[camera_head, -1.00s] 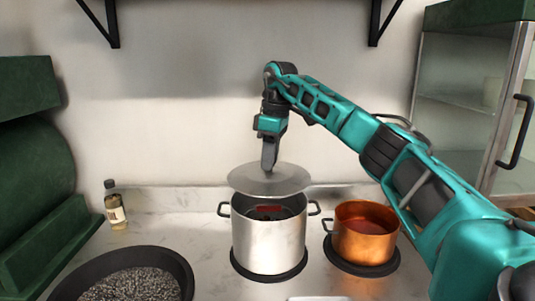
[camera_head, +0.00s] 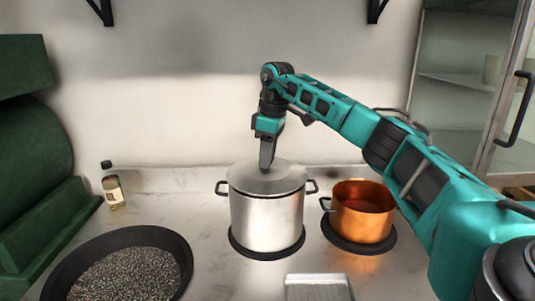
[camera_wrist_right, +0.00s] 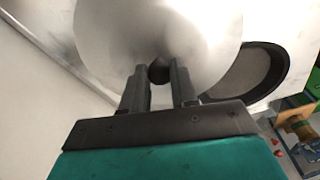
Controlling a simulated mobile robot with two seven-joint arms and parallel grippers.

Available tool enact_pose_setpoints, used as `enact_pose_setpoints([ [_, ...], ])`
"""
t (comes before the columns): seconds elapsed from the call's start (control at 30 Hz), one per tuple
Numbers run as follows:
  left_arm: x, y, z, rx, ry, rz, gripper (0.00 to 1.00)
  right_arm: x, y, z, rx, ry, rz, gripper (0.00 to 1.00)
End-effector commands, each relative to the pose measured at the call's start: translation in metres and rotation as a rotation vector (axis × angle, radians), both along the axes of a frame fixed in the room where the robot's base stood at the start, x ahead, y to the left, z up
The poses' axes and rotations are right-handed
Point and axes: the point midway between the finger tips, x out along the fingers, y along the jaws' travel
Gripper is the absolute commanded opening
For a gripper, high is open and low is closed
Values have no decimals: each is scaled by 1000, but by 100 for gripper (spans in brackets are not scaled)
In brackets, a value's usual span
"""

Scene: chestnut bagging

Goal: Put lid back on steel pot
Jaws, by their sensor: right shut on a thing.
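The steel pot (camera_head: 267,222) stands on a dark round burner in the middle of the counter. The round steel lid (camera_head: 285,181) is over the pot's mouth and hides the inside; it looks level and at the rim, though I cannot tell if it fully touches all round. My right gripper (camera_head: 267,166) points down from above and is shut on the lid's knob. In the right wrist view the lid (camera_wrist_right: 205,35) fills the top, with its dark knob (camera_wrist_right: 159,72) between the fingers of the right gripper (camera_wrist_right: 160,80). My left gripper is not in view.
A copper pot (camera_head: 362,213) stands on a burner just right of the steel pot. A black pan (camera_head: 62,268) of dark grains is at front left. A small bottle (camera_head: 113,190) stands behind it. A metal tray (camera_head: 318,278) lies at the front. A glass cabinet is at right.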

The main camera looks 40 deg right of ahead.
Motion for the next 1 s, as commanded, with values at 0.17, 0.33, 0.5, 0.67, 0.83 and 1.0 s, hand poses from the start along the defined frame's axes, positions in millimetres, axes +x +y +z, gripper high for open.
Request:
enact_pose_setpoints([
  [0.17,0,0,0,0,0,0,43,0,0,1,1,-1,0,0],
  [0.33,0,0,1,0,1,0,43,0,0,1,1,-1,0,0],
  [0.5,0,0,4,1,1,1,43,0,0,2,0,0,0,0],
  [0.67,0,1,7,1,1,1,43,0,0,2,0,0,0,0],
  [0.83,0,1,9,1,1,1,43,0,0,1,0,0,0,0],
  [1.0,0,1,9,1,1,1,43,0,0,1,1,-1,0,0],
])
